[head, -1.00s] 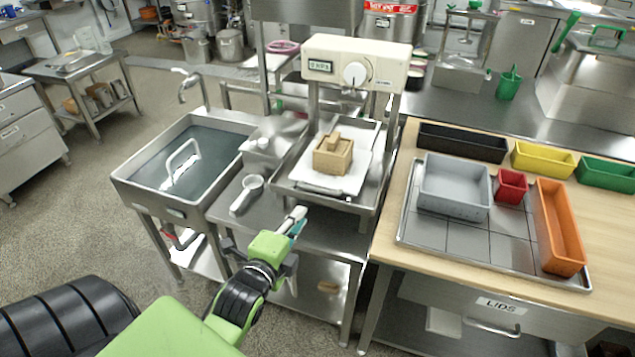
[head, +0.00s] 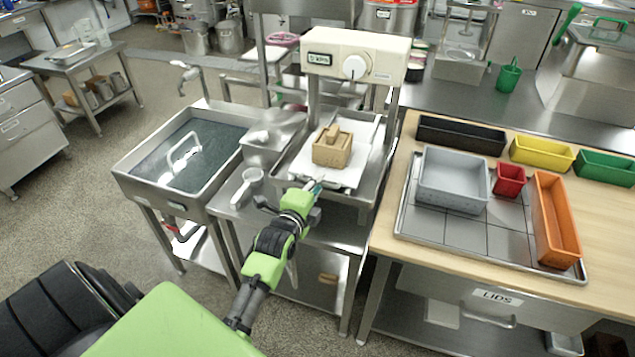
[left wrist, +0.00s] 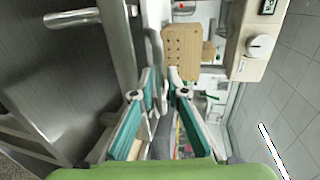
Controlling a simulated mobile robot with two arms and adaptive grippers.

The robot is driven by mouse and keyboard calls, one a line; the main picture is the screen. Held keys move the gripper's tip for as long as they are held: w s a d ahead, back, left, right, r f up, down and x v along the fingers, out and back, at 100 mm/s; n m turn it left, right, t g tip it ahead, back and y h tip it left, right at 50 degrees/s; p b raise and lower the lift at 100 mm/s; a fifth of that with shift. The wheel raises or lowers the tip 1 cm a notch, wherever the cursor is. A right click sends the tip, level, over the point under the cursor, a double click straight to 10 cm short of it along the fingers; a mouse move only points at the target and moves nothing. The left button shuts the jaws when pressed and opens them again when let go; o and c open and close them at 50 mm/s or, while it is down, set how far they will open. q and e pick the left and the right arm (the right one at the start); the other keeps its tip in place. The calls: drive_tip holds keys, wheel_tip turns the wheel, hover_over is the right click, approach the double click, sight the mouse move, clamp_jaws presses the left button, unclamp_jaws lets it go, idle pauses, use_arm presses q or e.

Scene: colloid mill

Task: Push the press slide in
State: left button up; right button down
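The press has a cream head (head: 357,55) with a dial. The white slide (head: 356,172) lies in the metal tray below it and carries a light wooden mould (head: 332,148) toward the front. The mould also shows in the left wrist view (left wrist: 181,52). My left gripper (head: 315,186) is at the slide's front edge, in front of the mould, and hides part of that edge. My right gripper is not in view.
A sink (head: 187,150) stands left of the press, with a white scoop (head: 247,187) between them. At right, a wooden-topped table (head: 398,215) holds a grey bin (head: 453,181), an orange bin (head: 556,217) and other coloured bins.

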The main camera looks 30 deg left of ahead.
use_arm(q)
drive_tip(key=shift+w, duration=0.15)
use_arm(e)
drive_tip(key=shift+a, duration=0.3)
use_arm(q)
drive_tip(key=shift+c, duration=0.4)
clamp_jaws()
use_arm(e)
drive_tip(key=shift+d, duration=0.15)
